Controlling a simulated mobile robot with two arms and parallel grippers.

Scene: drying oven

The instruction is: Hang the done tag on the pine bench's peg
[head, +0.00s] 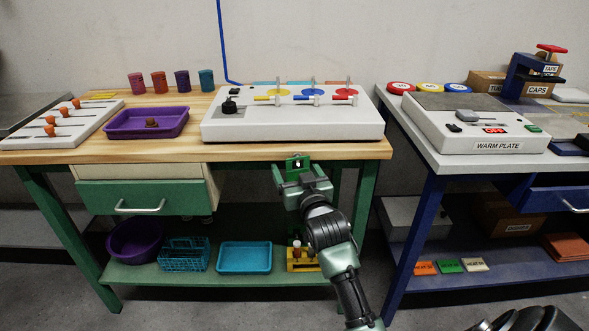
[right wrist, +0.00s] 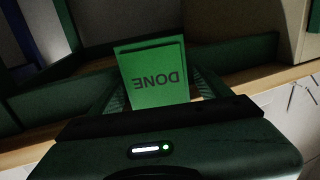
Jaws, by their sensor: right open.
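The green done tag (head: 298,171) is upright at the front edge of the pine bench (head: 230,151). In the right wrist view the tag (right wrist: 155,80) shows the word DONE upside down. My right gripper (head: 301,178) is open, just in front of the bench edge, its fingers on both sides of the tag. A small pale spot shows near the tag's top in the head view; I cannot tell whether it is the peg. Any contact between tag and peg is too small to make out. My left gripper is out of view.
On the bench are a purple tray (head: 119,125), a white panel with coloured levers (head: 290,128) and several coloured cups. A green drawer (head: 140,195) is left of my right gripper. Below is a shelf with a blue tray (head: 245,257). A blue bench with a warm plate (head: 475,135) stands at right.

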